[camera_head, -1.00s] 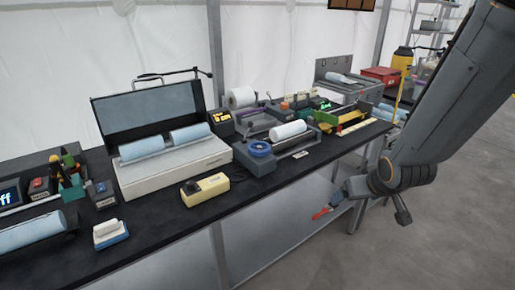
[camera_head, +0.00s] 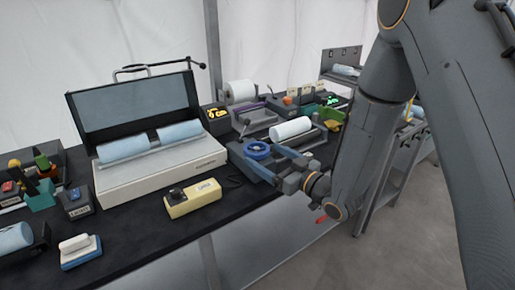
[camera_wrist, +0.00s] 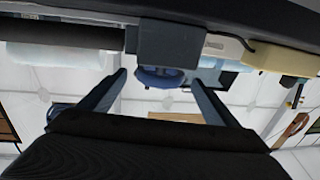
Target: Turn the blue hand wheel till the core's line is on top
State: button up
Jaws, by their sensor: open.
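The blue hand wheel (camera_head: 258,150) sits on the left end of a grey cradle device on the black bench. A white core roll (camera_head: 291,129) lies in the cradle just right of the wheel; I cannot make out its line. My gripper (camera_head: 275,157) is beside the wheel, at its right front, with its fingers towards it. In the wrist view the gripper (camera_wrist: 160,80) has its two fingers spread apart, with the blue wheel (camera_wrist: 158,78) showing between their tips. I cannot tell whether the fingers touch the wheel.
A white case (camera_head: 160,172) with two blue rolls stands left of the device. A yellow box (camera_head: 194,199) lies near the bench front. Another white roll (camera_head: 240,91) stands behind. A blue-and-white block (camera_head: 80,251) is at the front left. Open floor lies right of the bench.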

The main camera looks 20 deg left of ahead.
aim_at(256, 147)
jog(key=shift+p+x, duration=0.6)
jog(key=shift+x, duration=2.1)
jog(key=c, duration=1)
jog(key=shift+s, duration=0.1)
jog(key=shift+c, duration=0.2)
jog(key=shift+t, duration=0.3)
jog(key=shift+a+m+t+h, duration=0.1)
jog(key=shift+m+t+h, duration=0.8)
jog(key=shift+m, duration=0.1)
jog(key=shift+m+t+h, duration=2)
jog(key=shift+m+h, duration=0.1)
jog(key=shift+h, duration=0.6)
jog(key=o, duration=1)
